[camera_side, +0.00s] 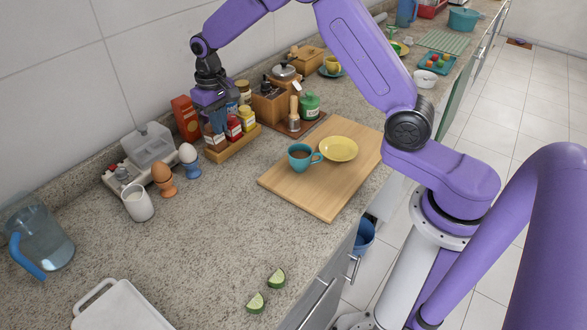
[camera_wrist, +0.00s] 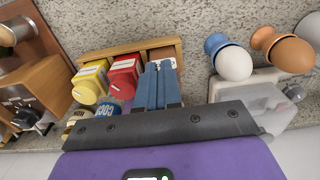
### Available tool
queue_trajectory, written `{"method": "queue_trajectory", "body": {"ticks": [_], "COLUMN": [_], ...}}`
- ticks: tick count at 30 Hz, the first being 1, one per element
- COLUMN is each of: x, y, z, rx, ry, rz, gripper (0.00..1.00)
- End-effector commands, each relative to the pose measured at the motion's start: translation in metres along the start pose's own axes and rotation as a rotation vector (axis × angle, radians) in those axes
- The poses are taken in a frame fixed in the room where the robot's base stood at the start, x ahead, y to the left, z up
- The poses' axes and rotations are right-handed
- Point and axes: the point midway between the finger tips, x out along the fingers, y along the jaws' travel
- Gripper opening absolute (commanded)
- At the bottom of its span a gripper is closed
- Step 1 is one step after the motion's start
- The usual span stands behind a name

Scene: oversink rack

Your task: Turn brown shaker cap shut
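The brown shaker (camera_side: 214,143) stands in the left end slot of a wooden rack (camera_side: 240,143) in the side view. Its upper part is mostly hidden by my gripper (camera_side: 217,118), which points down over it. In the wrist view, my gripper's blue fingers (camera_wrist: 160,72) lie close together in front of the brown shaker's slot, beside the red-capped shaker (camera_wrist: 125,76). Only a small bit of the brown shaker's pale label shows past the fingertips. The cap is hidden, so I cannot tell whether the fingers grip it or how the cap sits.
The yellow-capped shaker (camera_side: 247,119) stands in the same rack. A red box (camera_side: 186,119) is close behind my gripper. Two eggs in cups, with the brown egg (camera_side: 161,173) farther left, stand nearby. A cutting board (camera_side: 335,190) lies to the right. The front counter is mostly clear.

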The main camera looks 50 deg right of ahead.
Motion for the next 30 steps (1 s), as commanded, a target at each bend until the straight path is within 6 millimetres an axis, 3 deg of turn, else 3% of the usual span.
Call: {"method": "queue_trajectory", "body": {"ticks": [7,22,30], "x": [0.002,0.001,-0.023], "y": [-0.01,-0.013,-0.011], "z": [0.0,0.007,0.006], "rx": [-0.006,-0.006,-0.004], "ry": [-0.001,0.001,0.003], "rz": [-0.004,-0.004,-0.003], "gripper": [0.0,0.0,0.0]}}
